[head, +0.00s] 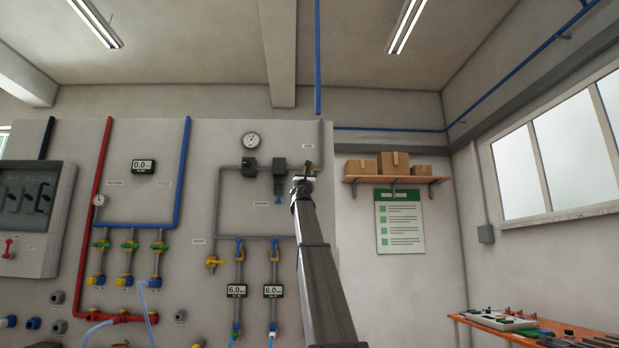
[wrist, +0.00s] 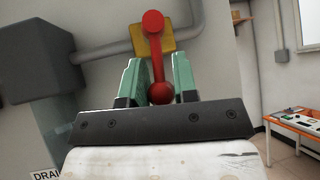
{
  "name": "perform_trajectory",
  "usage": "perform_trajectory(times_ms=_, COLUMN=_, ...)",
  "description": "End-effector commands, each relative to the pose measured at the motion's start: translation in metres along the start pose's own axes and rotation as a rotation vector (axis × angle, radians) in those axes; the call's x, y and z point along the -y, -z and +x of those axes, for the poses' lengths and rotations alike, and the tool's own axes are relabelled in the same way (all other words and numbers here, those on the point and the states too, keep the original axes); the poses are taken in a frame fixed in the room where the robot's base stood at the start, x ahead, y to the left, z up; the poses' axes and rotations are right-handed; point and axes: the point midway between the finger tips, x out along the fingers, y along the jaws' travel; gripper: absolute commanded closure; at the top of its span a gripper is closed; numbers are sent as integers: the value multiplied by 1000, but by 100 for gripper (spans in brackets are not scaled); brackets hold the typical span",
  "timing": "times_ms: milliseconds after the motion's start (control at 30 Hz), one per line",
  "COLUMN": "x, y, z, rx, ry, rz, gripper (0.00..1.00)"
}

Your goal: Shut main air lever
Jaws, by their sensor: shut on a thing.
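The main air lever (wrist: 157,55) is red, with a round hub at the top and a ball knob at its lower end. It sits in front of a yellow valve body (wrist: 171,38) on a grey pipe. In the wrist view the lever hangs nearly straight down. My gripper (wrist: 157,72) has its green fingers on either side of the lever and is shut on it near the knob. In the head view my gripper (head: 304,181) is at the upper right of the panel, below the AIR label (head: 308,146), and hides most of the lever.
A dark grey block (wrist: 40,62) on the pipe is close to the left of my gripper. The panel (head: 215,140) carries gauges, pipes and other valves. A shelf with boxes (head: 397,180) and a workbench (head: 540,331) are to the right.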

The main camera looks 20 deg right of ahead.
Motion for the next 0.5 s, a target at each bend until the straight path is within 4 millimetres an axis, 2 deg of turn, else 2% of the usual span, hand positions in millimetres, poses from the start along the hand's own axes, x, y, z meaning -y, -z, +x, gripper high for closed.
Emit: perform_trajectory(times_ms=500, x=0, y=-1, z=-1, rx=21, ry=-70, rz=-71, gripper=100)
